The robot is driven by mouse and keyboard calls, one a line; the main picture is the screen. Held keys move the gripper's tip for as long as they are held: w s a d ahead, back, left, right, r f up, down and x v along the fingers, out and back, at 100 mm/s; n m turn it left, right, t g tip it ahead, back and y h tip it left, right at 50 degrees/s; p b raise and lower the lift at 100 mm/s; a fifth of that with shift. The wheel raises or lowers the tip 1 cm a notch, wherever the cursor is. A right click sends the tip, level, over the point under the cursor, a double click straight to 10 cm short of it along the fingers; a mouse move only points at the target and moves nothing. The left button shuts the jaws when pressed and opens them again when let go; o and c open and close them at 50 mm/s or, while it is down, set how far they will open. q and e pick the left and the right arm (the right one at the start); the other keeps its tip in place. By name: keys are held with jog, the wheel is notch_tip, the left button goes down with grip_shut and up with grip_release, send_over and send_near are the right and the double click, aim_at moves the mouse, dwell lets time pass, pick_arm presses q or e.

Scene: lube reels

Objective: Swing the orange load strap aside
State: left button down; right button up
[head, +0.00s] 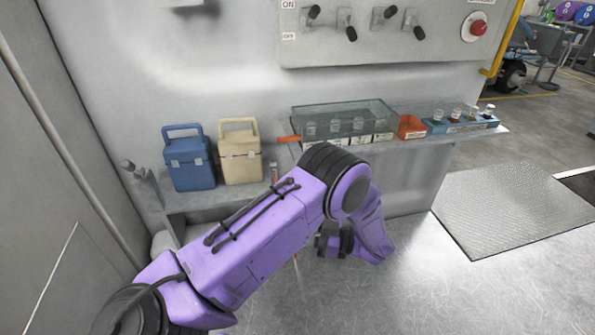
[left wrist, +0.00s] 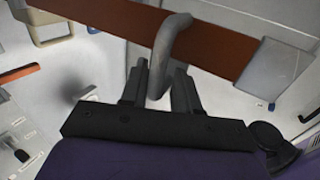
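The orange load strap (left wrist: 117,28) is a flat orange-brown band crossing the top of the left wrist view, with a grey metal plate (left wrist: 275,73) at its right part. A bent grey handle (left wrist: 176,38) stands out from the strap. My left gripper (left wrist: 161,82) has its fingers close on both sides of this handle and appears shut on it. In the head view my purple left arm hides most of the strap, and the left gripper (head: 335,240) shows only in part below the forearm. My right gripper is not in view.
A blue case (head: 190,165) and a cream case (head: 240,155) stand on the left ledge. A clear-lidded box (head: 343,120), an orange bin (head: 411,127) and a blue tray of bottles (head: 462,124) line the shelf. A switch panel (head: 400,40) is above.

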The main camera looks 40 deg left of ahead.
pick_arm(q)
jog(key=c, duration=1.2)
grip_release()
jog(key=shift+s+d+f, duration=0.15)
jog(key=shift+d+f, duration=0.1)
jog(key=shift+d, duration=0.15)
jog(key=shift+o, duration=0.2)
jog(key=shift+r, duration=0.1)
jog(key=shift+r, duration=0.15)
jog(key=b+v, duration=0.2)
jog(key=v, duration=0.8)
jog(key=shift+w+d, duration=0.2)
jog(key=shift+w, duration=0.1)
